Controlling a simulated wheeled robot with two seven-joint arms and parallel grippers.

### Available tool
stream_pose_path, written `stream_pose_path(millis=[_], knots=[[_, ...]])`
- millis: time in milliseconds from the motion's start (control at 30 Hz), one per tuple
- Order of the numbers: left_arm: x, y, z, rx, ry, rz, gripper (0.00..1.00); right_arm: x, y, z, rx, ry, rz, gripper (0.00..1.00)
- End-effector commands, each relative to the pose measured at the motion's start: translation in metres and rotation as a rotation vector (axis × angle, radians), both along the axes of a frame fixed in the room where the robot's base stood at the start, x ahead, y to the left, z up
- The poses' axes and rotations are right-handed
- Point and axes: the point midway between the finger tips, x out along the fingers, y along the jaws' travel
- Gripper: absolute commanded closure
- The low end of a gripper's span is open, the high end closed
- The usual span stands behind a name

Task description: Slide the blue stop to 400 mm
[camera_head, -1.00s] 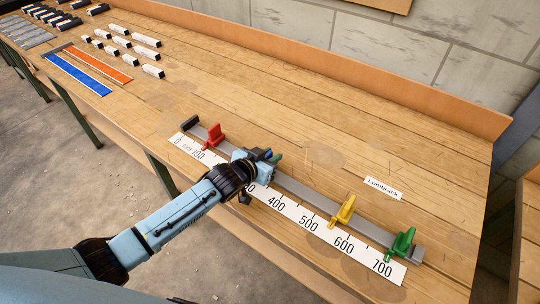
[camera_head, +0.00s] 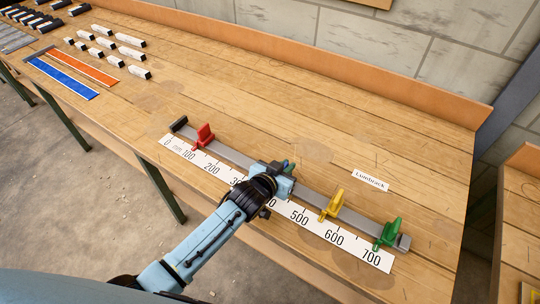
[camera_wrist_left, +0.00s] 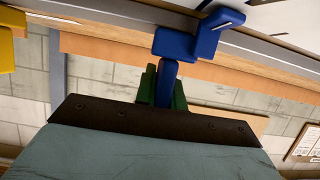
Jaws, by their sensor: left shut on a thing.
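A blue stop (camera_wrist_left: 188,43) sits on the grey rail (camera_head: 236,156); in the head view only a small blue bit shows by the gripper. My left gripper (camera_head: 286,167) is shut on the stop's upright tab. The left wrist view shows this tab between the green fingers (camera_wrist_left: 163,84). The white scale (camera_head: 206,165) runs along the rail's near side. My gripper and wrist hide the marks around 400, so the exact reading cannot be told. The 500 mark shows just to the right. My right gripper is out of view.
A red stop (camera_head: 204,137) stands near 100. A yellow stop (camera_head: 332,206) and a green stop (camera_head: 388,234) stand farther right on the rail. A Limbrack label (camera_head: 370,180) lies behind it. Blocks and orange and blue strips lie at the far left.

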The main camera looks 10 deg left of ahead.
Motion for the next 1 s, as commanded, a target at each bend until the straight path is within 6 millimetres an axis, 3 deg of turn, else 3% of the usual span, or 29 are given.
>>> stream_pose_path(millis=[100, 433, 467, 600, 1000], knots=[[-0.0043, -0.0110, -0.0002, -0.001, 0.003, 0.000, 1.00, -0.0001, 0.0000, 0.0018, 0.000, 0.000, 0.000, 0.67], [-0.0047, -0.0119, -0.0007, 0.002, 0.002, 0.001, 1.00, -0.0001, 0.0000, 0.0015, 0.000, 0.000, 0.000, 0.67], [-0.0046, -0.0118, -0.0007, 0.002, 0.002, 0.001, 0.87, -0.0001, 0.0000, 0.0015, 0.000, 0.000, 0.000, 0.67], [-0.0046, -0.0117, -0.0006, 0.002, 0.001, 0.001, 0.68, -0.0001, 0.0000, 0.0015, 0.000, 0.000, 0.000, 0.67], [-0.0095, -0.0098, 0.0023, 0.001, 0.001, 0.001, 0.67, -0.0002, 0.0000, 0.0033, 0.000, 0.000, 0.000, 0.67]])
